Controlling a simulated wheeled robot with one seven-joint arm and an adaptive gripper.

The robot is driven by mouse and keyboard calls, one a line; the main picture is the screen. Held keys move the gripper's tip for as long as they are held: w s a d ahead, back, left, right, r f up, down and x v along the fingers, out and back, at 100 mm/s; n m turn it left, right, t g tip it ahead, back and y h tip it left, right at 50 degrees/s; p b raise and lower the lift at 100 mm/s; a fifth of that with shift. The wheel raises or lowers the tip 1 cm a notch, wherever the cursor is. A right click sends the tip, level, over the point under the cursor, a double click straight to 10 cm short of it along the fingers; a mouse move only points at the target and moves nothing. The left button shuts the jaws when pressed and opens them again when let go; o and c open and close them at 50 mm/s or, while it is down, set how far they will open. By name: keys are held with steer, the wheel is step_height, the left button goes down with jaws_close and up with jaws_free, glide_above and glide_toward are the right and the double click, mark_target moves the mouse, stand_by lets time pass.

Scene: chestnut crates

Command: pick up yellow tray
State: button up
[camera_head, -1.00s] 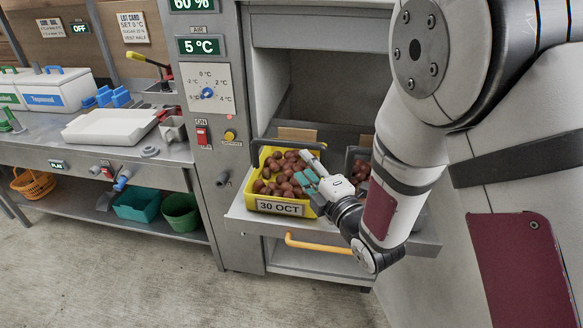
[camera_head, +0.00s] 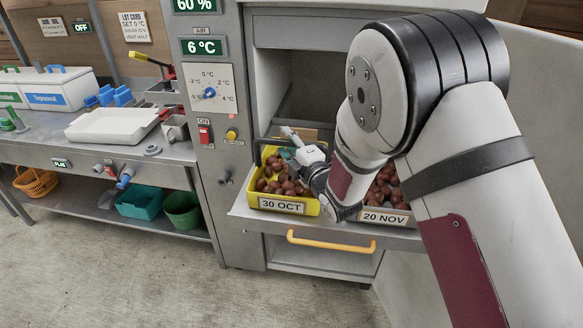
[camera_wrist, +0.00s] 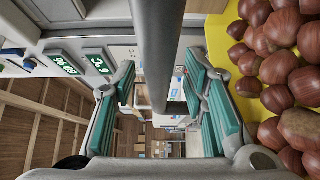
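The yellow tray (camera_head: 309,207) holds brown chestnuts and has a "30 OCT" label on its front. It sits on the left of the pulled-out shelf, and its yellow wall (camera_wrist: 218,42) fills the right of the wrist view. My gripper (camera_head: 290,142) is above the tray's back part. In the wrist view my gripper (camera_wrist: 168,95) is open, with teal pads apart on either side of a dark grey bar (camera_wrist: 157,45), which looks like the tray's handle. Neither pad visibly touches the bar. My arm hides the tray's right side.
A second crate labelled "20 NOV" (camera_head: 384,217), also with chestnuts, stands to the right on the same shelf (camera_head: 250,215). An orange bar handle (camera_head: 330,243) runs along the shelf front. The cabinet's control panel (camera_head: 209,90) rises at left. A white tray (camera_head: 112,126) is on the left counter.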

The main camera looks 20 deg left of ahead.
jaws_close()
